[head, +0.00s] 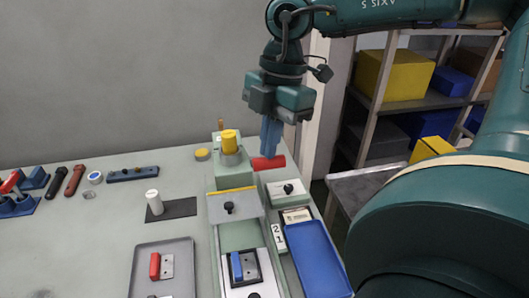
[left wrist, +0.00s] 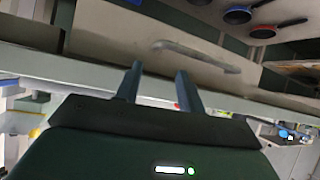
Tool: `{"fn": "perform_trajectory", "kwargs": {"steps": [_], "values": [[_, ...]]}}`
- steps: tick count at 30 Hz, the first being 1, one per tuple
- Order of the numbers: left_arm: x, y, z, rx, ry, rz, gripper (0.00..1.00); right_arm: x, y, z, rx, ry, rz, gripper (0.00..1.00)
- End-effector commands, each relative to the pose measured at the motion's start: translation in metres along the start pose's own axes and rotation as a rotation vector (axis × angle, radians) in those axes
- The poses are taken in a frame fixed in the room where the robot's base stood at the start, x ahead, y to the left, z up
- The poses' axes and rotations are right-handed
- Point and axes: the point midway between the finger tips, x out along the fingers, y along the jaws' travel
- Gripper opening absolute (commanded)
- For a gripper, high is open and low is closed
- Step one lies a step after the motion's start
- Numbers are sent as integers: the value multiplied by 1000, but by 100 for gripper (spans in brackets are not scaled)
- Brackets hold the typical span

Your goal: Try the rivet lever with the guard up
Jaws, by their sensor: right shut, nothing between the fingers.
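A red bar-shaped handle (head: 269,163), which looks like the rivet lever, sticks out to the right from the far end of the pale green conveyor unit. My right gripper (head: 268,153) points down, shut and empty, with its blue fingertips at this handle. I cannot tell whether they touch it. A yellow cylinder (head: 229,142) stands on the unit left of the handle. A grey plate with a yellow edge and black knob (head: 235,205) lies nearer; I cannot tell if it is the guard. My left gripper (left wrist: 155,88) is open and empty in the left wrist view, before a drawer front.
A blue tray (head: 318,262) and a small grey block with a black knob (head: 288,190) lie right of the unit. A grey tray (head: 163,270) holds a red-handled piece. A drawer handle (left wrist: 196,53) shows in the left wrist view. Shelves stand behind right.

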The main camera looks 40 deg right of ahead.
Motion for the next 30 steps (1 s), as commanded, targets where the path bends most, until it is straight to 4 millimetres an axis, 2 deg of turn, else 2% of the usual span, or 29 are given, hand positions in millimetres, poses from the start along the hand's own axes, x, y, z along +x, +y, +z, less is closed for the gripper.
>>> {"fn": "perform_trajectory", "kwargs": {"steps": [3,30], "values": [[-5,0,-8,-2,1,-1,39,-13,0,-3,0,-1,1,0],[-26,2,-41,-3,2,-1,39,-80,0,-16,-1,-1,0,0]]}}
